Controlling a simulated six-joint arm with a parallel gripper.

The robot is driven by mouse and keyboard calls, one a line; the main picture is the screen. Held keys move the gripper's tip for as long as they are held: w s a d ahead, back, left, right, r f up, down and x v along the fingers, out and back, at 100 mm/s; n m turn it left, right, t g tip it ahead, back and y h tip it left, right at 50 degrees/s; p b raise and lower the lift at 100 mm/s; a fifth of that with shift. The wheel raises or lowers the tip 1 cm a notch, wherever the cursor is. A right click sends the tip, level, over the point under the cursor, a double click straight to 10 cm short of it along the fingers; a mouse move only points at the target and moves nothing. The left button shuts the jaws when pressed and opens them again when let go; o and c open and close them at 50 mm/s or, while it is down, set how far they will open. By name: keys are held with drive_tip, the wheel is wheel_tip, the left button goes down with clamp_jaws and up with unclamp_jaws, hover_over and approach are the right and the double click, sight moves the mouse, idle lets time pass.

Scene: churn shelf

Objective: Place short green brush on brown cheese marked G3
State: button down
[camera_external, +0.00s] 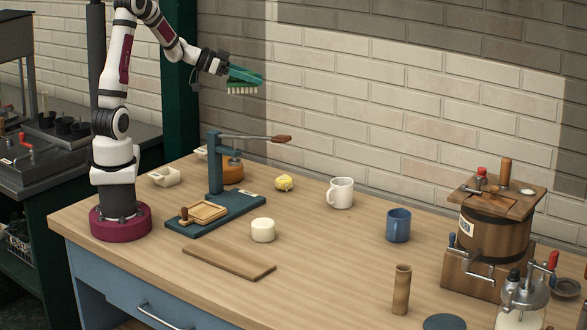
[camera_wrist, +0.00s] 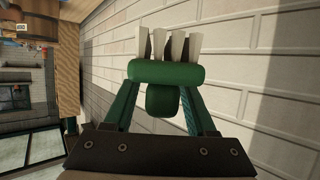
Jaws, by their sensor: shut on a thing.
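My gripper (camera_external: 236,73) is shut on the short green brush (camera_external: 243,88), high above the back left of the table near the brick wall. The brush's pale bristles hang downward in the external view. In the wrist view, the green brush (camera_wrist: 166,72) sits between the two finger ends of my gripper (camera_wrist: 160,96), its pale bristles toward the picture's top. A brown-orange cheese (camera_external: 233,174) stands on the table behind the press post, which partly hides it. It is below the brush in the picture. I cannot read a G3 mark on it.
The blue-green press (camera_external: 215,165) has a long lever (camera_external: 255,138) reaching right, below the brush in the picture. A yellow cheese (camera_external: 284,183), a white cheese (camera_external: 263,230), mugs (camera_external: 341,193) and a wooden board (camera_external: 229,263) stand or lie nearby. The wooden churn (camera_external: 493,232) is at right.

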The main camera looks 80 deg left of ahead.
drive_tip(key=s+a+y, duration=0.1)
drive_tip(key=s+a, duration=0.2)
drive_tip(key=s, duration=0.2)
drive_tip(key=shift+n, duration=0.4)
wheel_tip(320, 180, down, 22)
drive_tip(key=shift+a+r, duration=0.15)
drive_tip(key=shift+c, duration=1.1)
unclamp_jaws()
drive_tip(key=shift+s+r, duration=0.15)
drive_tip(key=shift+s, duration=0.15)
drive_tip(key=v, duration=1.1)
drive_tip(key=shift+s, duration=0.2)
